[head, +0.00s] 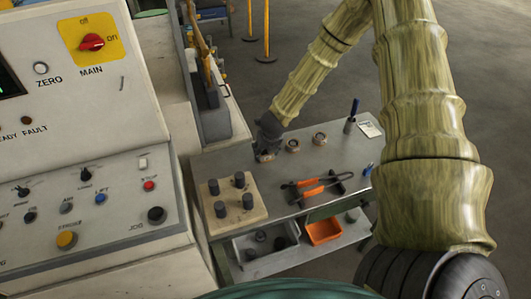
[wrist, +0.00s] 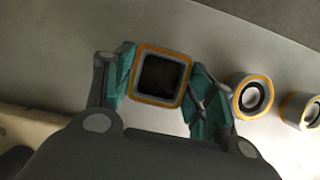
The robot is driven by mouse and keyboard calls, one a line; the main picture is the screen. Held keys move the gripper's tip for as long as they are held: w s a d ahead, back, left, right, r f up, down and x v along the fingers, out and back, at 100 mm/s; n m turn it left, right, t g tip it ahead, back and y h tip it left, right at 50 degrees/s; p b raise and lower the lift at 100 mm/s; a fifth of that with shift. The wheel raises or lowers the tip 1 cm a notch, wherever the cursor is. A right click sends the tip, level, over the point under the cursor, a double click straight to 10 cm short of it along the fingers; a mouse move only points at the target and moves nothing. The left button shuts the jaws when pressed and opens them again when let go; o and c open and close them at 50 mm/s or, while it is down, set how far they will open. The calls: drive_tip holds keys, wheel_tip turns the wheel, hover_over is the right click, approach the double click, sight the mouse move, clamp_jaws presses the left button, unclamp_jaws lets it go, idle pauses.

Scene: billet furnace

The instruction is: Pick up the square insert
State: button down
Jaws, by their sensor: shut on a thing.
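The square insert (wrist: 136,87) is a grey block with an orange-edged top and a dark square hole. In the wrist view it sits between the two teal-padded fingers of my gripper (wrist: 160,88), which is shut on it. In the head view my gripper (head: 266,150) is at the far left part of the grey metal table (head: 240,155), pointing down. The insert shows there only as a small part (head: 265,158) below the fingers. I cannot tell whether it touches the table top.
Two round inserts stand to the right, one close (wrist: 268,96) and one farther (wrist: 291,107). A wooden board (head: 222,212) with dark pegs is at the front left. A control console (head: 80,130) stands left of the table.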

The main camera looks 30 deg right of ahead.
sight(265, 152)
drive_tip(key=shift+r, duration=0.15)
wheel_tip(265, 152, up, 10)
drive_tip(key=b, duration=0.1)
idle(0.6)
idle(0.8)
drive_tip(key=shift+w, duration=0.1)
